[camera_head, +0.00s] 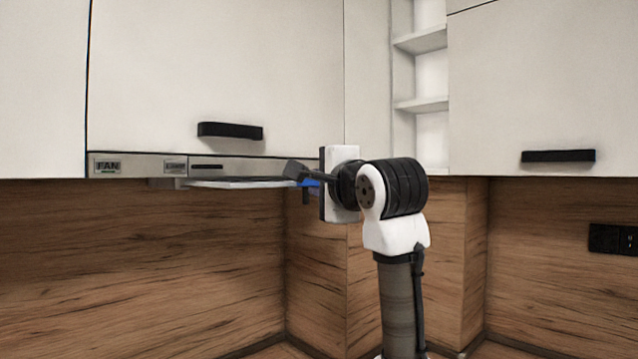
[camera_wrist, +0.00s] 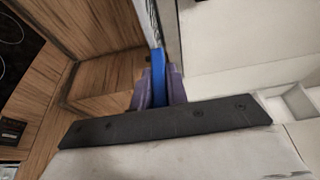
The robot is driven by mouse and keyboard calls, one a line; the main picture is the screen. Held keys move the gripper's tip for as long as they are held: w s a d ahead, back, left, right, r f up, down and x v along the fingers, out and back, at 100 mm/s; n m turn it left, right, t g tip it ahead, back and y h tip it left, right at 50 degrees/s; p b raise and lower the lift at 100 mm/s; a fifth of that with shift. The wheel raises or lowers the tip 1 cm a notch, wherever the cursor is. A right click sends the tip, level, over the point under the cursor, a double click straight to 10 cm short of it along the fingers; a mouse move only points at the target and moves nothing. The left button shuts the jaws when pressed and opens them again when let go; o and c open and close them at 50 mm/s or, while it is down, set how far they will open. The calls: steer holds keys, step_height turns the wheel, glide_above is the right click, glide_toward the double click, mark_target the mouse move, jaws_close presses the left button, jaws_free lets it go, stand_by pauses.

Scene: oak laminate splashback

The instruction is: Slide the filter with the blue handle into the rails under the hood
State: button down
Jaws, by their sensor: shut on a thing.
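The filter (camera_head: 238,184) is a thin, flat, light grey panel, seen nearly edge-on just under the hood (camera_head: 135,165) in the head view. Its blue handle (camera_head: 311,183) is at its right end. My gripper (camera_head: 302,180) is shut on the blue handle. In the wrist view the handle (camera_wrist: 158,72) stands between the two purple-grey fingers (camera_wrist: 158,88), with a narrow strip of the filter (camera_wrist: 152,32) beyond it. The filter looks about level, close below the hood's underside. The rails are hidden, so I cannot tell whether the filter sits in them.
White cabinets with black handles (camera_head: 230,131) are above the hood, and open shelves (camera_head: 420,105) are to the right. The oak splashback (camera_head: 140,260) is behind and below. A cooktop (camera_wrist: 14,45) shows at the wrist view's left. Space below the filter is clear.

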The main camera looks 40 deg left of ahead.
mark_target(309, 182)
steer(key=shift+a, duration=0.1)
stand_by(0.6)
steer(key=shift+a, duration=1.45)
steer(key=shift+w+a, duration=0.15)
steer(key=shift+a, duration=1.05)
steer(key=shift+w+a, duration=0.1)
steer(key=shift+a, duration=1.1)
steer(key=shift+w+a+f, duration=0.1)
steer(key=shift+w+a, duration=0.05)
steer(key=shift+a, duration=1.35)
steer(key=shift+w+a, duration=0.1)
steer(key=shift+a, duration=1.4)
steer(key=c, duration=1.3)
jaws_free()
